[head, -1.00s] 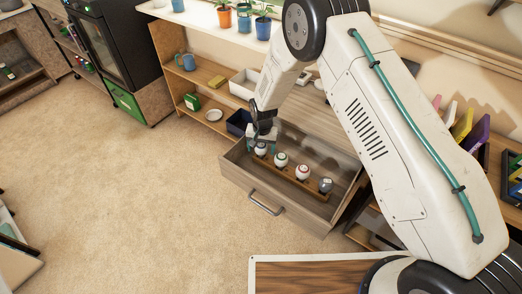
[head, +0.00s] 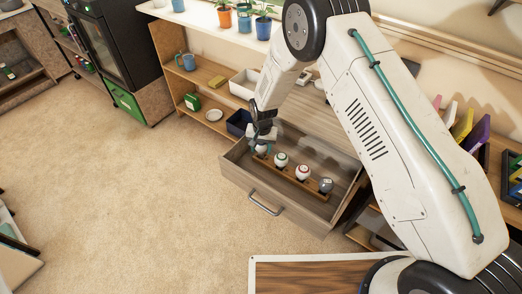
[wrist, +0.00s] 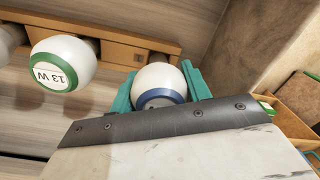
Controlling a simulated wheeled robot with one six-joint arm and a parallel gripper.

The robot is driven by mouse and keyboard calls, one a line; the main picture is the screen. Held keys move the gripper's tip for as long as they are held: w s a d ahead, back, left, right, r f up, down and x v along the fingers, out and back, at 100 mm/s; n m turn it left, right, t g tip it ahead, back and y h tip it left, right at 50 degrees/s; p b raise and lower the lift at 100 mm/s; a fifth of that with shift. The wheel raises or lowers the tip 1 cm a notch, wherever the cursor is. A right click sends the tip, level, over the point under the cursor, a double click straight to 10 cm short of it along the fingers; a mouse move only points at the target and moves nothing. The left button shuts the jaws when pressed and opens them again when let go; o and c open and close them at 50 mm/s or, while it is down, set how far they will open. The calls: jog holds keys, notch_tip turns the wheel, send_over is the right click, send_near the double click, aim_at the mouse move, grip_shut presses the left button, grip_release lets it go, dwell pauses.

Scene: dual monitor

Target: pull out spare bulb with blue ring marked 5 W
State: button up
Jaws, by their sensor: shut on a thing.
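The bulb with a blue ring (wrist: 160,85) is white and round and sits between the teal fingers of my gripper (wrist: 165,88) in the wrist view. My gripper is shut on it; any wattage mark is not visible. In the head view this bulb (head: 262,149) is at the left end of the wooden bulb rack (head: 297,181), inside the open drawer (head: 282,208). My gripper (head: 262,142) reaches down to it from above. The rack also shows in the wrist view (wrist: 115,44); whether the bulb's base is still in its socket cannot be told.
Beside it in the rack are a green-ringed bulb marked 13 W (wrist: 63,63), a red-ringed bulb (head: 302,172) and a grey bulb (head: 326,185). Drawer walls surround the rack. A dark blue bin (head: 238,122) stands close behind left. The floor in front is clear.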

jog(key=shift+r, duration=6.65)
